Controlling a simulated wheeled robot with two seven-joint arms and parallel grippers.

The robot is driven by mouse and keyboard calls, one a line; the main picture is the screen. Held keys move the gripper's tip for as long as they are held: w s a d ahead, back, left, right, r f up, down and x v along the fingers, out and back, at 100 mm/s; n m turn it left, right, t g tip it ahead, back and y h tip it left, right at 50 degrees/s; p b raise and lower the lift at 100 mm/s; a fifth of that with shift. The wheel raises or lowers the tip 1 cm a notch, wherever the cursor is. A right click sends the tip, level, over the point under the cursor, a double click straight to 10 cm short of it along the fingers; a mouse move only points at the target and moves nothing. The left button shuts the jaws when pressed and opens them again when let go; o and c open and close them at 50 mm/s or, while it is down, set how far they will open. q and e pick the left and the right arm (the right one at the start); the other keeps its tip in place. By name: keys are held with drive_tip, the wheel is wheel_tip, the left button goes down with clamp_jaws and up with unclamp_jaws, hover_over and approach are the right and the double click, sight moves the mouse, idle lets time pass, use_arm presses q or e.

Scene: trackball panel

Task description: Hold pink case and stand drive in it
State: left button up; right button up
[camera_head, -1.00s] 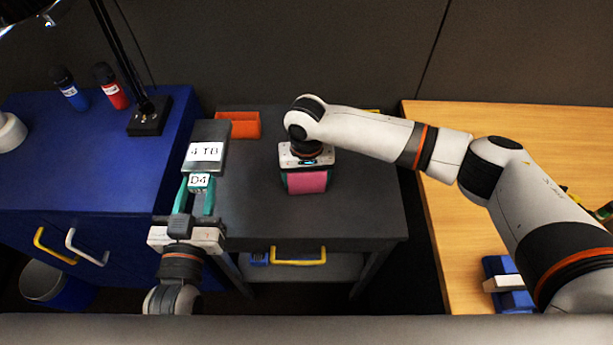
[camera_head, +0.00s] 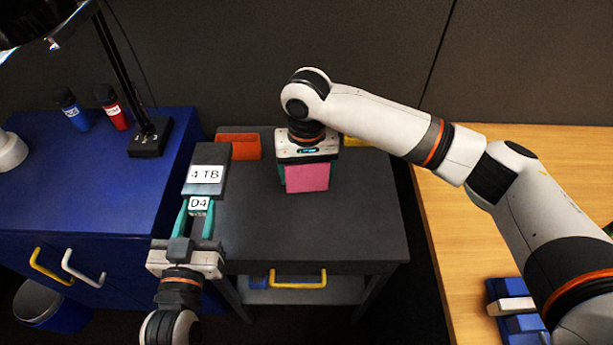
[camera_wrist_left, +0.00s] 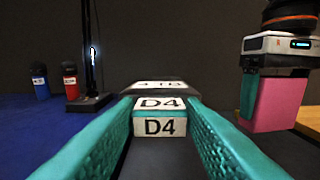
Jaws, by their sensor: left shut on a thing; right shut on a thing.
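The pink case (camera_head: 307,178) is at the middle of the dark table, under my right gripper (camera_head: 307,165). My right gripper points down and is shut on the case; it also shows at the right of the left wrist view (camera_wrist_left: 275,103). The drive (camera_head: 206,174) is a dark grey block with a "4 TB" label and a "D4" label on its near end. My left gripper (camera_head: 199,218) is shut on that near end, which shows between its teal fingers in the left wrist view (camera_wrist_left: 160,120). The drive lies flat, left of the case and apart from it. The case's opening is hidden.
An orange bin (camera_head: 238,144) and a partly hidden yellow one (camera_head: 366,142) stand at the table's back. The blue cabinet (camera_head: 90,190) on the left carries a lamp base (camera_head: 150,140), a blue bottle (camera_head: 71,108) and a red bottle (camera_head: 112,108). The dark table's right part is clear.

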drive_tip(key=shift+f+b, duration=0.45)
drive_tip(key=shift+f, duration=4.25)
drive_tip(key=shift+f, duration=0.3)
drive_tip(key=o, duration=0.9)
drive_tip(key=shift+c, duration=0.2)
wheel_tip(320, 180, up, 12)
